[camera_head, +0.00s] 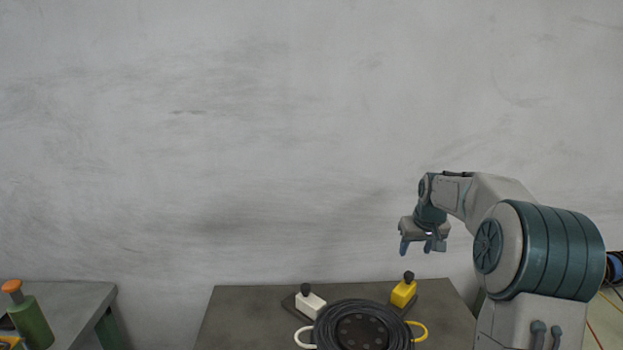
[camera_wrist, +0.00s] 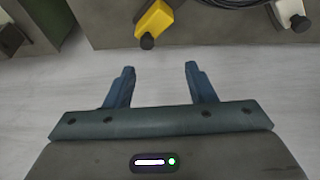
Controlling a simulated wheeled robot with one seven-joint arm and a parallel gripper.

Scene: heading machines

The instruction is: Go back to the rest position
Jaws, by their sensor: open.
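My gripper (camera_head: 424,247) hangs from my bent arm above the back right part of the dark table (camera_head: 240,316) in the head view. Its two blue fingers point down, apart, with nothing between them. The yellow block with a black knob (camera_head: 403,293) stands on the table below my gripper. The wrist view shows this yellow block (camera_wrist: 155,20) past the fingertips, apart from them.
A white block with a black knob (camera_head: 310,302) and a coiled black cable reel (camera_head: 362,327) are on the table. A green bottle with an orange cap (camera_head: 32,322) stands on another table (camera_head: 85,298) at left. A grey wall (camera_head: 220,130) rises behind.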

